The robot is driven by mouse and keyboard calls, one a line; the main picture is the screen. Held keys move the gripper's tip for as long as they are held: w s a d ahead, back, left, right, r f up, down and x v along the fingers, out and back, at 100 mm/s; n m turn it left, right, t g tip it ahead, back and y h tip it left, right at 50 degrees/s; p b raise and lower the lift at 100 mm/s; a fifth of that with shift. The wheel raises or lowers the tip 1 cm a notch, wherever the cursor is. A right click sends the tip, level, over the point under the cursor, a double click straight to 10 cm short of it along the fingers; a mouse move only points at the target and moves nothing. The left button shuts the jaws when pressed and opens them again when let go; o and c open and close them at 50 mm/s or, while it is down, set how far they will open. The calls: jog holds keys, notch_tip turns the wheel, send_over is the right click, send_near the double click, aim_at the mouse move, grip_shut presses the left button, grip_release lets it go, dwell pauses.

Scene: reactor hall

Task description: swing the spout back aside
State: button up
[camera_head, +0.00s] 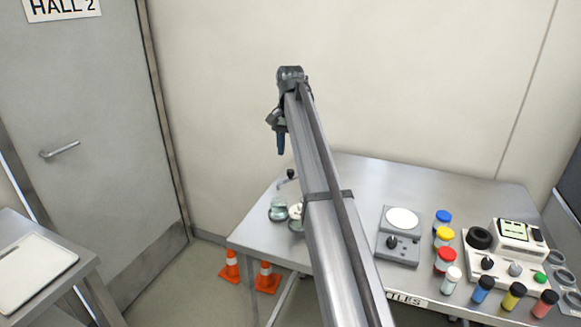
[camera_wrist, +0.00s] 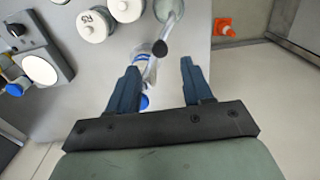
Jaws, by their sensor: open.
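The spout is a thin pale arm with a dark round knob at its end. In the wrist view its knob (camera_wrist: 160,48) shows just beyond my fingertips, roughly midway between them. In the head view the knob (camera_head: 291,173) stands at the table's back left, below my gripper (camera_head: 281,143). My gripper (camera_wrist: 160,66) is open and empty, its dark blue fingers apart. A glass vessel (camera_wrist: 169,9) stands beyond the knob.
White lidded jars (camera_wrist: 92,26) and a grey device with a round white plate (camera_wrist: 39,72) stand left in the wrist view. Several capped bottles (camera_head: 445,260) and an instrument (camera_head: 510,250) fill the table's right. Orange cones (camera_head: 267,278) stand on the floor.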

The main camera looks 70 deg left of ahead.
aim_at(291, 170)
jog(key=shift+f, duration=3.15)
grip_shut()
